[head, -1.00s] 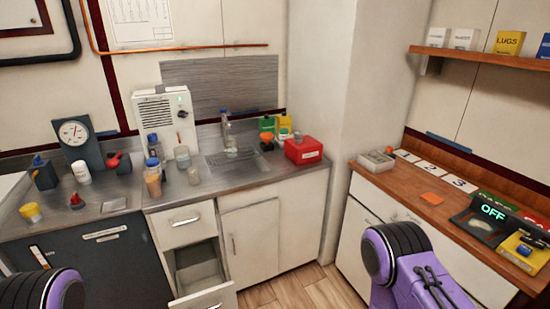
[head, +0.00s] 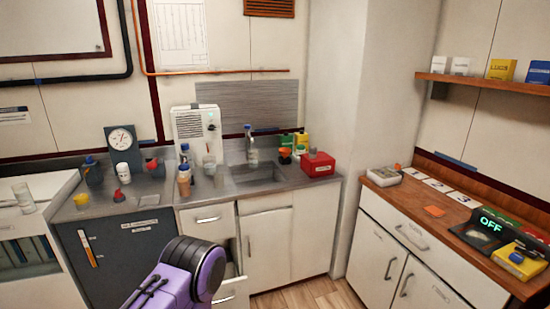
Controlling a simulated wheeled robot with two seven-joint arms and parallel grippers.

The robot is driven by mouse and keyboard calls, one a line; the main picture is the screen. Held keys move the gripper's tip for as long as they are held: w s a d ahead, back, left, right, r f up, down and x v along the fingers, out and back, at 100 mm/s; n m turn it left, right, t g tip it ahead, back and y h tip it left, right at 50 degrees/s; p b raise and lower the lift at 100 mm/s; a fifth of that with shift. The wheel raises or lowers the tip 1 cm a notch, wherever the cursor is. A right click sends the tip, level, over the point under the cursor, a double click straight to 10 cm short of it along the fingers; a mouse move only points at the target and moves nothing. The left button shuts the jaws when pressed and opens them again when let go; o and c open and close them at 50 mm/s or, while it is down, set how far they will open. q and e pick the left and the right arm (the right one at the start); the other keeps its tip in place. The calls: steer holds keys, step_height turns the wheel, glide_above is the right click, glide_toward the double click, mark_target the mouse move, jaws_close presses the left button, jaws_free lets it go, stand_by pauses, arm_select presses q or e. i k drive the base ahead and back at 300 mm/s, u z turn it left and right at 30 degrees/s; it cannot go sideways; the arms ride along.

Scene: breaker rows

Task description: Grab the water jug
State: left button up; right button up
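I cannot tell for certain which vessel is the water jug. A clear vessel (head: 209,164) stands on the grey counter behind the brown-filled bottle, left of the sink. Another clear, glass-like vessel (head: 24,198) stands on the white unit at the far left. A tall clear bottle (head: 252,152) with a blue cap stands behind the sink. One purple link of my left arm (head: 178,277) rises at the bottom, left of centre. Neither gripper shows, so I cannot see what they hold.
The grey counter (head: 140,202) carries a dial gauge (head: 122,146), several bottles and a red box (head: 318,164). A drawer below is open (head: 230,292), partly hidden by my arm. The wooden counter (head: 405,197) on the right holds an OFF display (head: 490,225). Some floor shows between.

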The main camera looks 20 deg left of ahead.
mark_target(253, 156)
steer(key=z, duration=0.2)
steer(key=i, duration=1.55)
steer(key=u, duration=0.7)
steer(key=i, duration=1.35)
steer(key=u, duration=0.7)
